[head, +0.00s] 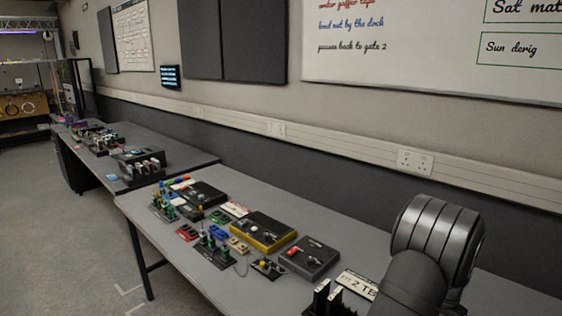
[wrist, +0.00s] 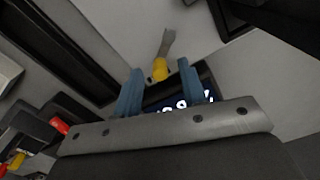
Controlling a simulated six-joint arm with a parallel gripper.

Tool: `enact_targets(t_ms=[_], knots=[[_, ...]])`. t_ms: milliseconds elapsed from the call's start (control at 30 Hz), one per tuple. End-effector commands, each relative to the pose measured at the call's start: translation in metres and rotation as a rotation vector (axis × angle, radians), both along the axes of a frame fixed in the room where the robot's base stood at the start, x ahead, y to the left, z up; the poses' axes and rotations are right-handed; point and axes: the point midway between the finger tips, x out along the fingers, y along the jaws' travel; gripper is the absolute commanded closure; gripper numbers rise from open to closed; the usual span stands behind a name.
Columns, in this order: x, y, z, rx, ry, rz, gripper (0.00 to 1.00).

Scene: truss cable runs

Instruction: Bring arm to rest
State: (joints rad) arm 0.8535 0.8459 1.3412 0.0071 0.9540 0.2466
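My gripper (wrist: 160,82) shows in the wrist view as two blue fingers standing well apart. Past and between them is a dark panel with white characters (wrist: 186,104), partly hidden by the gripper body; the panel runs on beyond the right finger. A yellow piece with a grey end (wrist: 160,69) lies beyond the fingertips. I see nothing clamped between the fingers. In the head view my dark arm fills the lower right over the bench (head: 210,270), and the gripper is hidden there.
The bench holds a yellow-edged black box (head: 263,232), a grey box with a red part (head: 313,258), a white label (head: 357,284) and several small colored connectors. A black rack (head: 327,298) stands close to my arm. A second bench (head: 186,158) lies farther back. The wall is behind.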

Motion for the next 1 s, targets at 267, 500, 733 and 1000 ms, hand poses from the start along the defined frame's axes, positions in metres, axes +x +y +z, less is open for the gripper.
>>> enact_targets(t_ms=[267,500,733,1000], knots=[[0.000,0.000,-0.005,-0.001,0.000,-0.002,0.62],[0.000,0.000,-0.002,-0.001,0.000,-0.002,0.62],[0.001,-0.001,0.027,-0.004,-0.003,0.000,0.62],[0.000,-0.001,0.081,-0.005,-0.004,0.000,0.62]])
